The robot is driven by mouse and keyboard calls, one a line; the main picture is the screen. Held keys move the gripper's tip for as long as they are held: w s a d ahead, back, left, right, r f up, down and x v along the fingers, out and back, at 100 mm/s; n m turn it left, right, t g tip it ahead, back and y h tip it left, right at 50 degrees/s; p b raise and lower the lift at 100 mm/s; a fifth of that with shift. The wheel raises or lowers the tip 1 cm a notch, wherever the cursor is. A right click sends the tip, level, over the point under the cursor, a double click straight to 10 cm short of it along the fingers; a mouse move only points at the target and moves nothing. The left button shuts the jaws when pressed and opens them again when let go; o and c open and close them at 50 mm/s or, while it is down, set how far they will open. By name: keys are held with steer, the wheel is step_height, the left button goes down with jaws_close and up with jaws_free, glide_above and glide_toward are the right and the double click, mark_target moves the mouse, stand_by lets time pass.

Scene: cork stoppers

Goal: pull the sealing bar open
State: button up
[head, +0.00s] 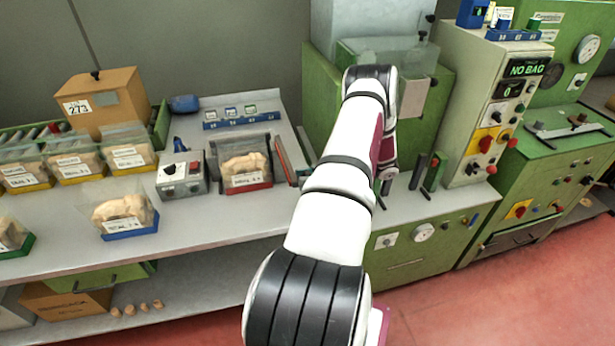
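My white arm reaches forward over the bench to the green machine (325,85) at the back. My gripper (384,187) points down at the bench on the far side of my arm. Only a small dark part of it shows, so its fingers and anything between them are hidden. I cannot pick out the sealing bar with certainty. Dark upright parts with green and red on them (433,173) stand just right of my gripper, apart from it. A reddish bar (283,160) lies left of my arm, beside a bagged tray.
A control column (485,100) with a "NO BAG" display (526,68) and knobs stands to the right. A grey switch box (181,174), bagged corks in trays (124,212) and a cardboard box (104,100) are on the left bench.

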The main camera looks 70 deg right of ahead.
steer(key=shift+o, duration=0.6)
steer(key=shift+s+d, duration=0.1)
steer(key=v, duration=1.1)
steer(key=shift+s, duration=0.35)
steer(key=shift+d+f, duration=0.1)
steer(key=shift+d, duration=0.05)
